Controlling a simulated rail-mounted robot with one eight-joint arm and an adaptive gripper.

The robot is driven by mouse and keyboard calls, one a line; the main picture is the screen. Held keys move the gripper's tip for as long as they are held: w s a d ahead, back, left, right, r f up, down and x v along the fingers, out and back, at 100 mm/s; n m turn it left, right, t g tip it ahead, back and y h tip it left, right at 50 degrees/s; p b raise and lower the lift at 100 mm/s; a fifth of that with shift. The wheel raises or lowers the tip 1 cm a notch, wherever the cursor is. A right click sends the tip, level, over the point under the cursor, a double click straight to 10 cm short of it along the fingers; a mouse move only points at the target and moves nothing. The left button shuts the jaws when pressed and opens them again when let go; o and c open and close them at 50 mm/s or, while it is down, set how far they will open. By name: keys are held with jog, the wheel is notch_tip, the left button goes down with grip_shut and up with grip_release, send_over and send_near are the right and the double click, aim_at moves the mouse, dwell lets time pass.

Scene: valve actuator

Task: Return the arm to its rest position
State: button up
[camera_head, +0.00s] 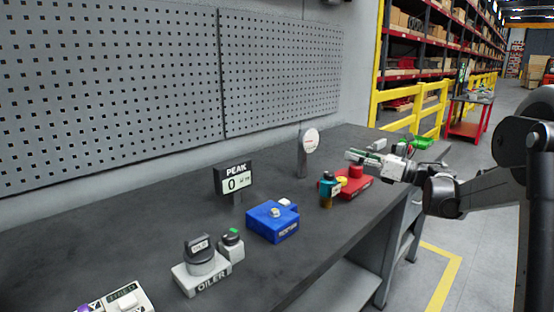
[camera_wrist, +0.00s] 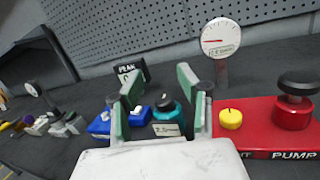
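My gripper (camera_head: 366,158) is raised over the right end of the dark workbench (camera_head: 130,255), above the red pump unit (camera_head: 354,184). In the wrist view my gripper (camera_wrist: 160,85) has its two green-padded fingers apart with nothing held between them. A teal-topped device (camera_wrist: 167,113) appears in the gap beyond the fingers, and it also stands on the bench in the head view (camera_head: 327,189). The red pump unit (camera_wrist: 265,125), with a yellow button and dark knob, lies to the right of the fingers. My arm reaches in from the right.
A blue box (camera_head: 272,222), a PEAK display (camera_head: 234,180), a grey OILER unit (camera_head: 202,268) and a round gauge on a post (camera_head: 308,150) stand on the bench. A pegboard wall (camera_head: 110,90) is behind. The floor at right is mostly clear.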

notch_tip(320, 180, up, 14)
jog(key=s+m+t+h+p, duration=0.1)
jog(key=m+t+h, duration=0.4)
jog(key=m+t, duration=0.5)
jog(key=s+d+r+m+h+p, duration=0.15)
jog(key=s+m+h, duration=0.3)
jog(key=m, duration=0.45)
jog(key=s+d+r+m+h+p, duration=0.1)
jog(key=s+r+m+h, duration=0.2)
jog(key=m+h, duration=0.4)
jog(key=s+a+f+m+g+p, duration=0.1)
jog(key=s+a+f+m+g, duration=0.2)
jog(key=s+f+m, duration=0.3)
jog(key=s+a+f+m+g+p, duration=0.1)
jog(key=s+a+f+m+g, duration=0.2)
jog(key=s+f+m+g, duration=0.3)
jog(key=s+a+f+m+g+p, duration=0.1)
jog(key=s+a+f+m+g, duration=0.2)
jog(key=s+f+m, duration=0.4)
jog(key=s+f, duration=0.3)
jog(key=s, duration=0.4)
jog(key=s+f+g, duration=0.1)
jog(key=s+f, duration=0.3)
jog(key=s, duration=0.4)
jog(key=shift+a+m+g, duration=0.15)
jog(key=shift+m+g, duration=0.15)
jog(key=shift+m, duration=0.1)
